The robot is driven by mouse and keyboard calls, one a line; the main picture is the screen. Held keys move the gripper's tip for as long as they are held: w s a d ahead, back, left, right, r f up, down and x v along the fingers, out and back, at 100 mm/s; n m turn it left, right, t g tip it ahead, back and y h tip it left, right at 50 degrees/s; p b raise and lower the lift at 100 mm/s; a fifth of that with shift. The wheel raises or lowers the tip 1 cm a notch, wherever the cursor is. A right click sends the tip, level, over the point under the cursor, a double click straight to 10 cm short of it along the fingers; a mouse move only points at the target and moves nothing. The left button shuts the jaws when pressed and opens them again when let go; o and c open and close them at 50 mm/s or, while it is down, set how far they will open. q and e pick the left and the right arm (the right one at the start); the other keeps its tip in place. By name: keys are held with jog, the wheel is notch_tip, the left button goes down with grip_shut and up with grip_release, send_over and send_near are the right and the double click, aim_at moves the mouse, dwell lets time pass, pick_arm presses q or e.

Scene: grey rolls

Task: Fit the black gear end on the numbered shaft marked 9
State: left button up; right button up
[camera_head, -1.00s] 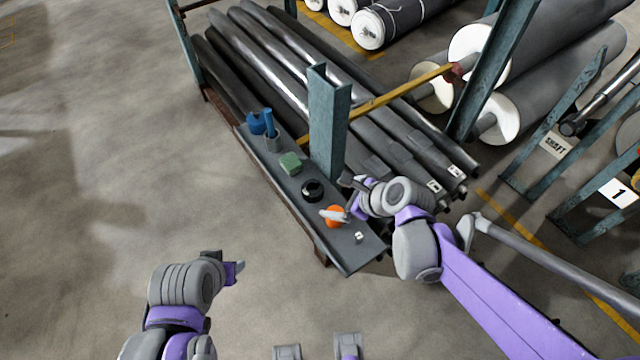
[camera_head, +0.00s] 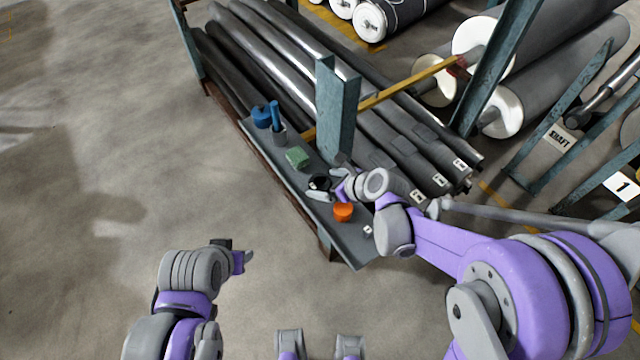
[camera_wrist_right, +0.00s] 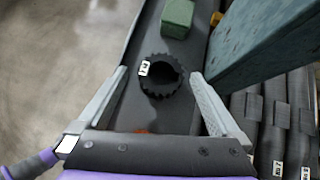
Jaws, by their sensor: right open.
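The black gear end (camera_head: 319,183) lies on the grey shelf (camera_head: 366,250). In the right wrist view the gear end (camera_wrist_right: 155,90) is a toothed ring with a dark hole and a small white label. My right gripper (camera_head: 329,185) is open over it, with one finger on each side in the right wrist view (camera_wrist_right: 158,74); I cannot tell whether they touch it. Several grey shafts (camera_head: 395,150) lie on the rack beside the shelf, some with white number tags at the near ends. The digits are too small to read, so I cannot pick out 9. My left gripper (camera_head: 243,258) is away from the shelf, low at left.
On the shelf are an orange piece (camera_head: 343,211), a green block (camera_head: 298,157) and blue items (camera_head: 262,117). A teal post (camera_head: 337,110) stands close behind the right gripper. A yellow bar (camera_head: 405,87) crosses the shafts. The floor at left is clear.

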aim_at(315, 181)
jog(key=x, duration=0.3)
jog(key=shift+w, duration=0.1)
grip_shut()
dwell(0.4)
